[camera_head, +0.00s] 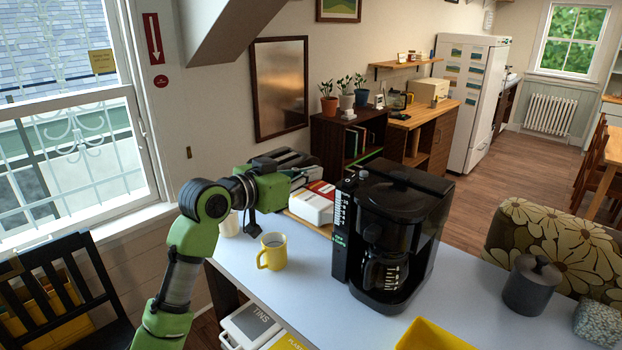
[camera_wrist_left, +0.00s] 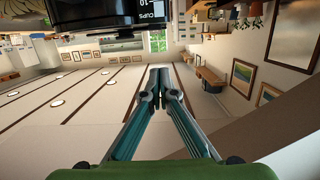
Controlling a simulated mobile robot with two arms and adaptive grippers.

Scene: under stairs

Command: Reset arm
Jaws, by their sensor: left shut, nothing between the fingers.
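My left arm is green and rises from the bottom left in the head view, bent at the elbow. My left gripper (camera_head: 304,178) is above the table, left of the black coffee maker (camera_head: 395,235) and above and behind the yellow mug (camera_head: 272,251). In the left wrist view its two teal fingers (camera_wrist_left: 160,84) come together, shut and empty. Part of the coffee maker (camera_wrist_left: 110,12) shows at the top of that view. The right gripper is not in view.
The white table (camera_head: 315,290) holds a pale cup (camera_head: 229,224), a yellow container (camera_head: 434,335) and a dark lidded canister (camera_head: 533,286). A black chair (camera_head: 95,285) stands at the left by the window. A flowered armchair (camera_head: 560,245) is at the right.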

